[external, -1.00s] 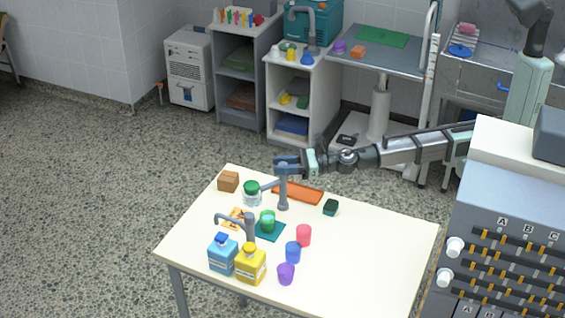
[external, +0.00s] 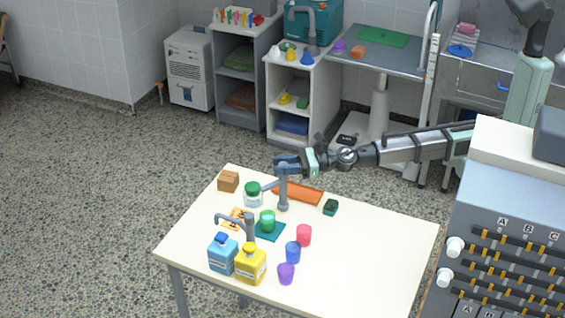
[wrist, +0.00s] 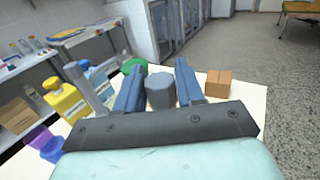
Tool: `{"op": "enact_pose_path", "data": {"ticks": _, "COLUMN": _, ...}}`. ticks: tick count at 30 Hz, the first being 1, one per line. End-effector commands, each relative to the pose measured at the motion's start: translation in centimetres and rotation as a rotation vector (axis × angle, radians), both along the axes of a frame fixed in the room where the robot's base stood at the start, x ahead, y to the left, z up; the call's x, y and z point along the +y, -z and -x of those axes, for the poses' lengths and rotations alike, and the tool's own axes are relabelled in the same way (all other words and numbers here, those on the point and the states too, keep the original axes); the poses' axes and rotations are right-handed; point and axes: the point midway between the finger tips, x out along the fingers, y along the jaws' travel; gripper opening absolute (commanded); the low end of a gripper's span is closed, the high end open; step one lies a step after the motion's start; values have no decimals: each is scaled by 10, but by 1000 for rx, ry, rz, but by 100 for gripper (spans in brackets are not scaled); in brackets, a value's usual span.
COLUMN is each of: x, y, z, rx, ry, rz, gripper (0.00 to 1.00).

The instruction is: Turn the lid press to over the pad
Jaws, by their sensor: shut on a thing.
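The lid press is a grey post (external: 283,194) with a short side arm, standing on the white table. Its arm points left, toward a clear jar with a green lid (external: 252,190); I cannot tell whether they touch. My gripper (external: 286,168) is shut on the top of the post. In the wrist view its blue fingers flank a grey round knob (wrist: 160,91). A teal pad (external: 276,236) lies in front of the post with a green cup (external: 267,221) on it. The green lid (wrist: 133,65) shows behind the left finger in the wrist view.
A second grey post with a spout (external: 250,228) stands left of the pad, by a blue bottle (external: 222,257) and a yellow bottle (external: 251,265). Red (external: 304,235), blue and purple cups stand right. An orange tray (external: 305,194) and brown box (external: 228,181) are behind. The table's right side is clear.

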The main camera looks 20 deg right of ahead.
Motion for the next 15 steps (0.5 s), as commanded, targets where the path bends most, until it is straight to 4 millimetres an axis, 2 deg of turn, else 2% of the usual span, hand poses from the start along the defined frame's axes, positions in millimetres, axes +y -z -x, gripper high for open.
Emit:
{"op": "enact_pose_path", "data": {"ticks": 1, "x": 1, "y": 0, "z": 0, "rx": 0, "ry": -1, "rz": 0, "gripper": 40}}
{"op": "enact_pose_path", "data": {"ticks": 6, "x": 0, "y": 0, "z": 0, "rx": 0, "ry": 0, "rz": 0, "gripper": 57}}
{"op": "enact_pose_path", "data": {"ticks": 15, "x": -1, "y": 0, "z": 0, "rx": 0, "ry": 0, "rz": 0, "gripper": 57}}
